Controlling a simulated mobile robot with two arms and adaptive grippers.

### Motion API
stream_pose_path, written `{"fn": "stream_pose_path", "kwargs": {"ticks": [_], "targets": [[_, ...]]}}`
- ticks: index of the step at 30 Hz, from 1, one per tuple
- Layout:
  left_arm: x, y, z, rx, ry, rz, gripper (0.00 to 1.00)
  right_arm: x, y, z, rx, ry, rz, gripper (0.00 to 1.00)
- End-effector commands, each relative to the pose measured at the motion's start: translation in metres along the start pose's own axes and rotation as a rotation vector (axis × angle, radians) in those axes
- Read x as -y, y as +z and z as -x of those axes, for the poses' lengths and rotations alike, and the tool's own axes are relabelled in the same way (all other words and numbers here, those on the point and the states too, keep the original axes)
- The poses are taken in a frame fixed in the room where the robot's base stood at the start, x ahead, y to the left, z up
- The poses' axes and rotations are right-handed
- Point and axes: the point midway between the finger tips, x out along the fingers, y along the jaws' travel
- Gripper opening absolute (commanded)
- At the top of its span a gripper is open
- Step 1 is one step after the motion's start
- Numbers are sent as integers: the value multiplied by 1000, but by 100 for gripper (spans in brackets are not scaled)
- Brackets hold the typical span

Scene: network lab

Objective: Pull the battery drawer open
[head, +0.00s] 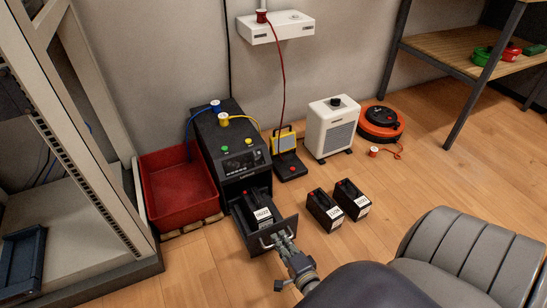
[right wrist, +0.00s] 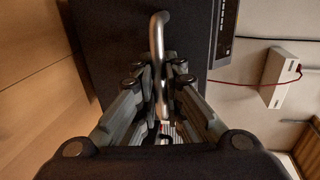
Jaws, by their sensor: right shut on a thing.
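The black UPS unit (head: 230,140) stands on the floor beside the red bin. Its battery drawer (head: 285,226) is out from the lower front, with a black battery (head: 258,212) with a white label inside. My right gripper (head: 281,238) is shut on the metal handle (head: 265,241) on the drawer's front. In the right wrist view the handle (right wrist: 157,35) runs between the fingers of my right gripper (right wrist: 160,84), with the dark front behind it. My left gripper is not in view.
Two batteries (head: 323,208) (head: 350,198) stand on the floor right of the drawer. A red bin (head: 178,222) is close on the left, beside a rack (head: 85,175). A grey chair (head: 455,250) is at front right. A white heater (head: 331,128) stands behind.

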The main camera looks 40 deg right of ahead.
Motion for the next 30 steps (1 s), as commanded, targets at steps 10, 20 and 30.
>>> {"fn": "stream_pose_path", "kwargs": {"ticks": [10, 20, 30], "targets": [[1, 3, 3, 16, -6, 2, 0, -6, 2, 23, 3, 2, 0, 0], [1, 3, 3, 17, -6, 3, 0, -6, 2, 23, 4, 2, -1, 0], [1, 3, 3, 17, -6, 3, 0, -5, 1, 22, 2, 0, 0, 30]]}}
